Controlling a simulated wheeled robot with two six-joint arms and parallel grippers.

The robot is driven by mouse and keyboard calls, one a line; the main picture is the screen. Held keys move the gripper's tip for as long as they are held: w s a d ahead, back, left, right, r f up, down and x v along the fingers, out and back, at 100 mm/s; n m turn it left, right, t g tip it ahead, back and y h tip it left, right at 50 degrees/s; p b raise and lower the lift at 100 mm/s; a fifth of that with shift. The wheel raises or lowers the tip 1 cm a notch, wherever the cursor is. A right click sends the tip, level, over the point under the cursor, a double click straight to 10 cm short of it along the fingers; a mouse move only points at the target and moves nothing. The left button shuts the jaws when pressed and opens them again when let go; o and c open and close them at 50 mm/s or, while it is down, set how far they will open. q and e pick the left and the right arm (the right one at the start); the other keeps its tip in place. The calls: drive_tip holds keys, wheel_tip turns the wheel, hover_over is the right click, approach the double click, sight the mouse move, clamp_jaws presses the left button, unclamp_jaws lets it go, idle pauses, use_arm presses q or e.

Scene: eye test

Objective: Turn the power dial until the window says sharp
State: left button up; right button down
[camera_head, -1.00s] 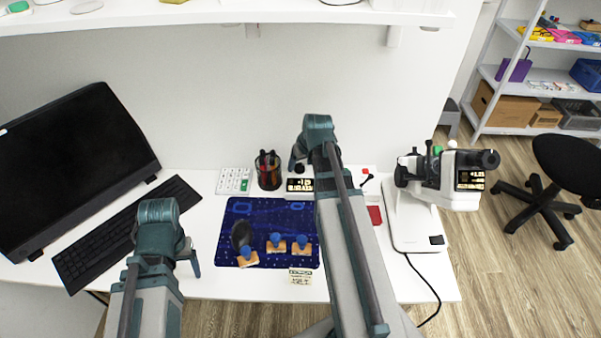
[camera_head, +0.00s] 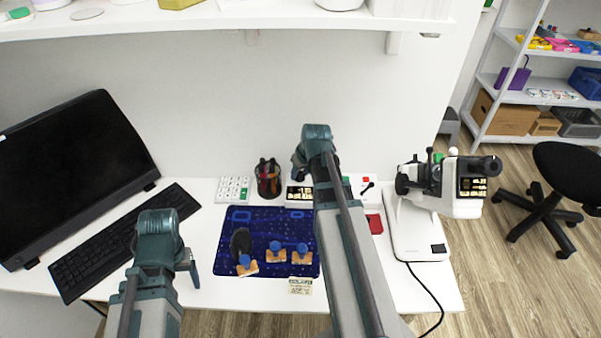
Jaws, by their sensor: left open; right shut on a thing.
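A white control box (camera_head: 352,183) stands at the back of the desk, partly behind my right arm. Its dark window (camera_head: 299,194) shows pale lettering too small to read. My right gripper (camera_head: 299,168) is at the box's back left, just above this window. It is shut on what looks like the power dial, mostly hidden by the gripper and arm. A white eye-test instrument (camera_head: 424,225) stands on the right, with a second dark lettered window (camera_head: 473,187). My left gripper (camera_head: 191,268) is open and empty above the desk, between the keyboard and the blue mat.
A blue mat (camera_head: 230,265) holds several orange-and-blue pieces (camera_head: 276,254) and a dark oval piece (camera_head: 240,241). A keypad (camera_head: 233,189) and pen cup (camera_head: 268,179) stand behind it. A monitor (camera_head: 75,175) and keyboard (camera_head: 120,245) fill the left. A shelf (camera_head: 220,19) hangs above.

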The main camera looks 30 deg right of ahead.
drive_tip(key=m+h, duration=0.1)
drive_tip(key=m, duration=0.1)
drive_tip(key=m+h, duration=0.1)
drive_tip(key=m, duration=0.2)
drive_tip(key=shift+a+g, duration=0.1)
drive_tip(key=shift+g, duration=0.2)
drive_tip(key=shift+m, duration=0.3)
drive_tip(key=shift+c, duration=2.2)
unclamp_jaws()
use_arm(q)
wheel_tip(320, 180, up, 13)
drive_tip(key=p, duration=1.2)
drive_tip(key=shift+p, duration=0.4)
use_arm(e)
drive_tip(key=v, duration=1.3)
drive_tip(key=shift+r, duration=0.4)
use_arm(q)
drive_tip(key=shift+f, duration=0.15)
use_arm(e)
drive_tip(key=shift+a, duration=0.15)
